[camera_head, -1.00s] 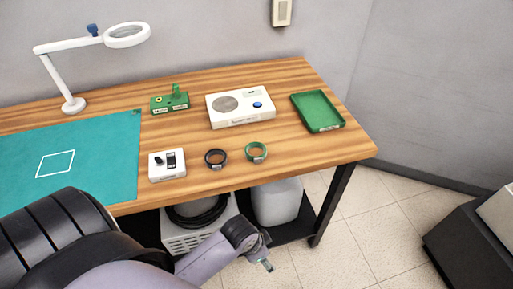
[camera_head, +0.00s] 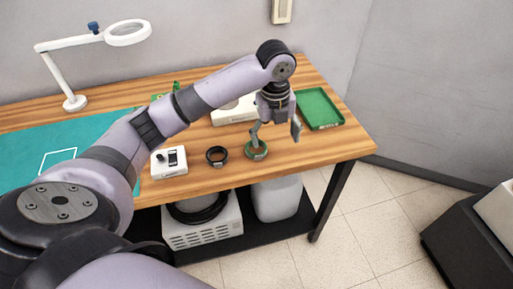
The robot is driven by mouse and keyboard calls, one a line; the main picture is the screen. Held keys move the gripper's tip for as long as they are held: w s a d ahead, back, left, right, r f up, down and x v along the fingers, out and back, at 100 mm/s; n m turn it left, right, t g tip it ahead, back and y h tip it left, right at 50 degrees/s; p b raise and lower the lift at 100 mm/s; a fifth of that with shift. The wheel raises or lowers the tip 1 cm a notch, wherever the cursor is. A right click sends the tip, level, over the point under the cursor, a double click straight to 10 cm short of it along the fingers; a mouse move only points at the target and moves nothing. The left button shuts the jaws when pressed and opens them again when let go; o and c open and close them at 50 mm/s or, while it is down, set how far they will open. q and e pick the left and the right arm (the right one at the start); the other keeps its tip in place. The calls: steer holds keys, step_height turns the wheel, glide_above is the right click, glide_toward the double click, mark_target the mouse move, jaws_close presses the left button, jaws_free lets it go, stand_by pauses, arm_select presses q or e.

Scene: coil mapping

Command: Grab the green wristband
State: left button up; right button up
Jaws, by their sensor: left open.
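The green wristband (camera_head: 257,153) lies on the wooden table near its front edge, to the right of a black wristband (camera_head: 216,156). My left gripper (camera_head: 275,137) is open, pointing down over the table. Its left finger is in front of or just above the green wristband's back rim and overlaps it in the picture. Its right finger is to the right of the band. I cannot tell whether the finger touches the band. My right gripper is out of view.
A white box with a dial (camera_head: 234,112) stands behind, partly hidden by my arm. A green tray (camera_head: 319,109) is at the right, close to the gripper. A small white device (camera_head: 169,162) sits left of the bands. A magnifier lamp (camera_head: 127,33) stands at the back left.

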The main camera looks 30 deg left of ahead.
arm_select(q)
steer(key=a+r+m, duration=0.3)
steer(key=a+r, duration=0.3)
steer(key=r, duration=0.3)
steer(key=p, duration=0.2)
glide_above(256, 157)
steer(key=w+a, duration=0.1)
steer(key=w, duration=0.1)
steer(key=shift+g, duration=0.3)
step_height(256, 157, down, 12)
steer(key=shift+w+a+r, duration=0.1)
steer(key=shift+w, duration=0.05)
steer(key=shift+a+f+p, duration=0.1)
steer(key=shift+f+p, duration=0.3)
steer(key=shift+f, duration=2.25)
steer(key=shift+c, duration=0.5)
steer(key=c, duration=0.9)
